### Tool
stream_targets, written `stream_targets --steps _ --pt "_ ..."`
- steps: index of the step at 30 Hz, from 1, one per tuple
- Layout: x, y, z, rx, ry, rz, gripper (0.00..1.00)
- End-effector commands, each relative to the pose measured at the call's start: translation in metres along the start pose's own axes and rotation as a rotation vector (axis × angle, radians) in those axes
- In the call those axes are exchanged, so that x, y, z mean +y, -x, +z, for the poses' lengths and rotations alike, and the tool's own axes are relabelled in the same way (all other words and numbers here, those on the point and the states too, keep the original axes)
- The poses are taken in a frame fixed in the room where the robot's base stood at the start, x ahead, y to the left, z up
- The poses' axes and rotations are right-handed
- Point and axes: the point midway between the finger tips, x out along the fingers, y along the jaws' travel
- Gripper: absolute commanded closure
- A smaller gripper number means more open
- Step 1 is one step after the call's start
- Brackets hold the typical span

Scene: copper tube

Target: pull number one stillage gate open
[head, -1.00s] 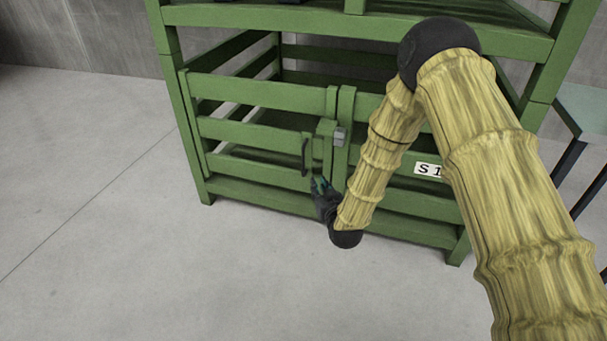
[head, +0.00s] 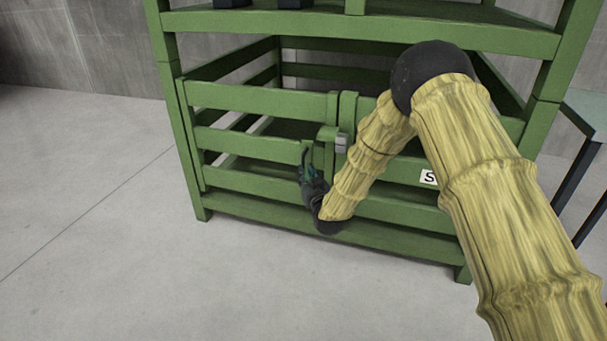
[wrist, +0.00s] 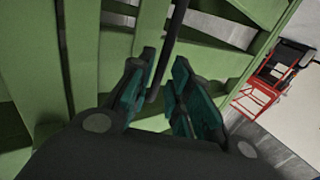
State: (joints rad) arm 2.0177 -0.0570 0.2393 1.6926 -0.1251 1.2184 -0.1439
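The green slatted stillage gate (head: 262,148) stands at the left half of the stillage front and looks closed against the middle upright. A dark bar handle (head: 305,157) is on its right edge; it also shows as a black bar (wrist: 170,45) in the wrist view. A latch with a grey block (head: 342,143) sits just right of the handle. My gripper (head: 311,178) is at the handle's lower end. In the wrist view my gripper (wrist: 164,78) is open, with the handle's end between its teal-padded fingers and a gap on the right. Contact cannot be told.
The sign (head: 429,177) is partly hidden by my arm, leaving an "S". A table with dark legs (head: 585,125) stands at the right. A red frame (wrist: 262,97) shows in the wrist view. The floor (head: 100,230) left and front is clear.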

Motion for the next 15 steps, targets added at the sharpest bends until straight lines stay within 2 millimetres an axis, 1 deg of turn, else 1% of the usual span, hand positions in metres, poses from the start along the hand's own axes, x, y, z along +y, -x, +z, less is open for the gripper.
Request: stream_targets --steps 1,3,6,10,15 --pt "0.0 -0.008 0.003 0.002 0.0 0.0 0.81" --pt "0.0 -0.017 0.003 0.001 0.0 0.0 0.81" --pt "0.0 -0.027 0.002 0.001 0.0 0.0 0.81" --pt "0.0 -0.035 0.001 0.001 0.0 0.001 0.81" --pt "0.0 -0.038 0.0 0.0 0.0 0.0 0.81"
